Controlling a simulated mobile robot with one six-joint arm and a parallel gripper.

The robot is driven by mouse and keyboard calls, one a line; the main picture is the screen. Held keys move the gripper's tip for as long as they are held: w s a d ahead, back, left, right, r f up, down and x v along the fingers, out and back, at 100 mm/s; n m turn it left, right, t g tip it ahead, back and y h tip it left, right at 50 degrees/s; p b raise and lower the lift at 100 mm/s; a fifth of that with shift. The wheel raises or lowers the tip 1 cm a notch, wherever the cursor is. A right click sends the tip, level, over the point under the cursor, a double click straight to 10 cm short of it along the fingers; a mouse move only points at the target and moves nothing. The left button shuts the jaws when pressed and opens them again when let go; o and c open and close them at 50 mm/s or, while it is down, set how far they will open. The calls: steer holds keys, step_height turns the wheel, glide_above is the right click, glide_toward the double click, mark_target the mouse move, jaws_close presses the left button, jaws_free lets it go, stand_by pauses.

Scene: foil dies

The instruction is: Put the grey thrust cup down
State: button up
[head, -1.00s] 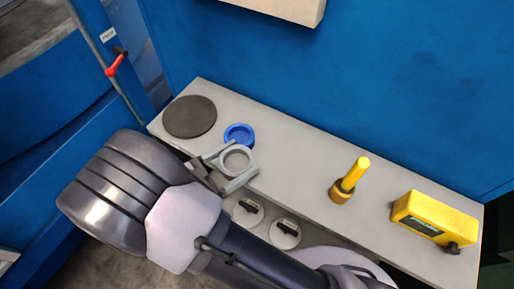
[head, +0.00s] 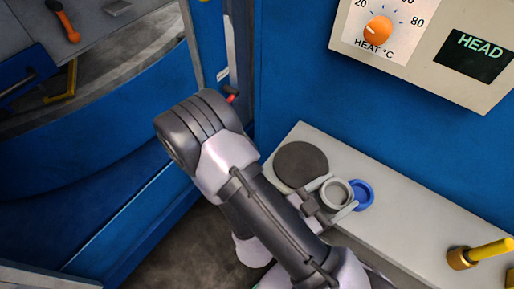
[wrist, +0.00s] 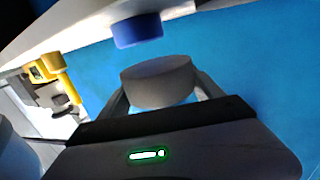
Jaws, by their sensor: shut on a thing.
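The grey thrust cup (head: 337,194) is a short round cup with a hollow top in the head view. My gripper (head: 341,191) is shut on it, one finger on each side. It appears between the dark round disc (head: 301,164) and the blue cup (head: 361,196), over the grey shelf (head: 400,218). The wrist view shows the grey cup (wrist: 158,82) between my fingers, with the blue cup (wrist: 138,30) beyond it. I cannot tell whether the grey cup touches the shelf.
Bare shelf lies between the blue cup and the yellow tool.

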mark_target(328, 187)
steer(key=shift+w+a+f+b, duration=0.1)
steer(key=shift+f+b, duration=0.05)
steer(key=shift+b, duration=0.35)
steer(key=w+b, duration=0.2)
steer(key=b, duration=0.1)
steer(key=a+f+b, duration=0.1)
steer(key=b, duration=0.1)
steer(key=shift+w, duration=0.4)
steer(key=w+a, duration=0.1)
steer(key=w, duration=0.2)
steer(key=w+a+b, duration=0.1)
steer(key=w+a, duration=0.1)
steer(key=w, duration=0.2)
steer(key=w+a+b, duration=0.1)
steer(key=w+a, duration=0.1)
steer(key=w, duration=0.2)
steer(key=shift+a, duration=0.15)
step_height(328, 187, down, 4)
steer(key=shift+s+r+b, duration=0.1)
steer(key=shift+b, duration=1.1)
steer(key=shift+r, duration=0.15)
steer(key=shift+f, duration=0.2)
steer(key=o, duration=1.7)
